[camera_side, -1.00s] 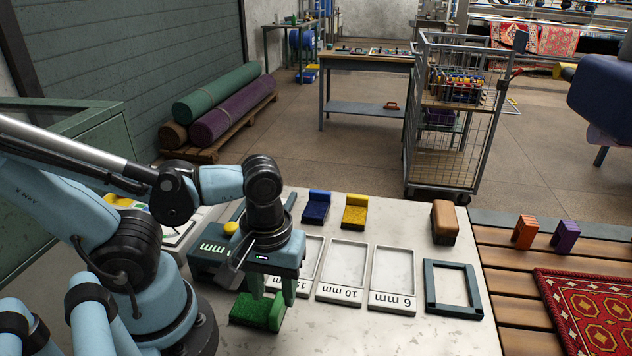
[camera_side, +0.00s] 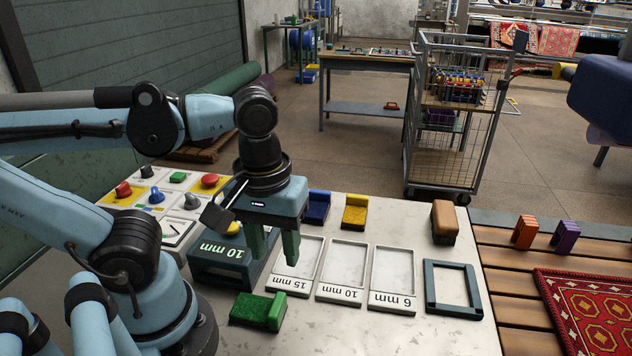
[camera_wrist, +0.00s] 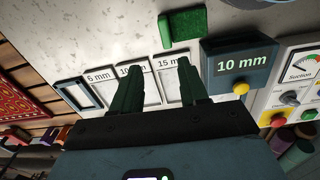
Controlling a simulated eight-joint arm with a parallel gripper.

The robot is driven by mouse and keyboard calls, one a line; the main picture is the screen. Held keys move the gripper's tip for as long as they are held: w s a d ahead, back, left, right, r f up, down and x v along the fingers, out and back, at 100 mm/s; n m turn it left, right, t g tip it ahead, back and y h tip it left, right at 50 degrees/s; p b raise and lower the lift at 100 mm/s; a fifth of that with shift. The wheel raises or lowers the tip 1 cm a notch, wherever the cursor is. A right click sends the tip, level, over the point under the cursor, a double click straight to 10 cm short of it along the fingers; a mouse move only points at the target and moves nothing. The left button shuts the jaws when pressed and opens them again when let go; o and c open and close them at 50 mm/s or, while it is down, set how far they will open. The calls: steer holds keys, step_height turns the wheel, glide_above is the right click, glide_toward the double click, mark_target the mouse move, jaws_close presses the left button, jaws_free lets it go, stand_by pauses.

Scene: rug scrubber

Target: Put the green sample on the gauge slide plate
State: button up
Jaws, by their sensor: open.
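The green sample (camera_side: 250,311) lies on the pale bench top in front of the gauge, with a raised block at its right end. It also shows at the top of the wrist view (camera_wrist: 190,24). The gauge (camera_side: 205,268) is a dark teal box with a yellow button and a display reading 10 mm, also in the wrist view (camera_wrist: 238,65). I cannot make out its slide plate as a separate part. My gripper (camera_side: 274,258) is open and empty, above the bench beside the gauge and clear of the sample. Its green fingers show in the wrist view (camera_wrist: 158,68).
White trays marked 15 mm (camera_side: 283,281), 10 mm (camera_side: 341,293) and 6 mm (camera_side: 393,305) lie right of the sample. Blue (camera_side: 316,209) and yellow (camera_side: 354,213) samples stand behind them. A dark frame (camera_side: 430,295), brown block (camera_side: 444,224) and control panel (camera_side: 148,206) are nearby.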

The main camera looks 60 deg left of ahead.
steer(key=w+a+m+t, duration=0.4)
steer(key=w+m+t, duration=0.2)
steer(key=w, duration=0.4)
steer(key=shift+w+a+f+m, duration=0.25)
steer(key=shift+a+f+m, duration=0.05)
steer(key=shift+m, duration=0.6)
steer(key=shift+o, duration=0.5)
steer(key=shift+w+a+r+m+t, duration=0.1)
steer(key=shift+w+a+m+t, duration=0.1)
steer(key=shift+w+m+t, duration=0.15)
steer(key=shift+s, duration=0.1)
